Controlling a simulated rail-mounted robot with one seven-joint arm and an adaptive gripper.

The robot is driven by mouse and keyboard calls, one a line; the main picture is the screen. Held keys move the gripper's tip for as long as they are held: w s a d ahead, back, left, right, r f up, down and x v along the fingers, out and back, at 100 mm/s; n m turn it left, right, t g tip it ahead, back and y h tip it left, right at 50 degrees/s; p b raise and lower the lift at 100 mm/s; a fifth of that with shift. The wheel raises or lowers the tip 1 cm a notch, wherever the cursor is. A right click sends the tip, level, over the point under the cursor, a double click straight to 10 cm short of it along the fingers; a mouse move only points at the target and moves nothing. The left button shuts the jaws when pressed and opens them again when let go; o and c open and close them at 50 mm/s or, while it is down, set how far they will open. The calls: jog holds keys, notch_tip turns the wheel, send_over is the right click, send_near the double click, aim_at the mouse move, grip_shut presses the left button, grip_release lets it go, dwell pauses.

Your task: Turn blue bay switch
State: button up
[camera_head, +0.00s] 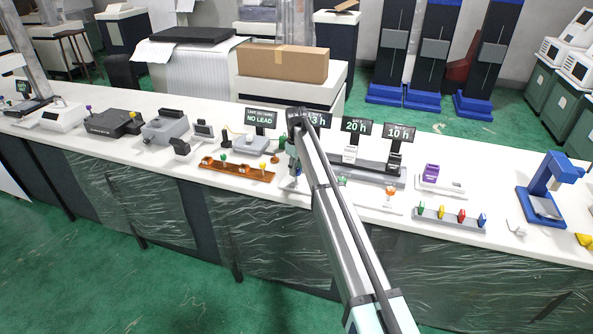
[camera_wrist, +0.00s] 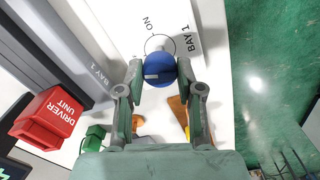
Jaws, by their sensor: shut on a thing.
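In the wrist view the blue bay switch (camera_wrist: 157,72) is a round blue knob with a small pale mark on its face. It sits at a white panel with a circle outline and the printed words ON and BAY 1 (camera_wrist: 188,38). My gripper (camera_wrist: 160,78) has one finger on each side of the knob and is shut on it. In the head view my gripper (camera_head: 291,168) is low over the white counter, in front of the NO LEAD sign. My arm hides most of the switch there.
A red DRIVER UNIT block (camera_wrist: 50,118) and a green block (camera_wrist: 93,138) stand near my gripper. On the counter, an orange-brown rack (camera_head: 238,170) is to the left; signs 20 h (camera_head: 356,126) and 10 h (camera_head: 398,133) and a coloured-peg rack (camera_head: 449,217) are to the right.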

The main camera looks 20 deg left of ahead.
jog(key=shift+n+b, duration=0.35)
jog(key=shift+n, duration=1.65)
jog(key=o, duration=1.2)
jog(key=shift+c, duration=0.2)
jog(key=shift+r, duration=0.1)
notch_tip(320, 180, up, 12)
jog(key=shift+s+f, duration=0.15)
jog(key=shift+f, duration=0.05)
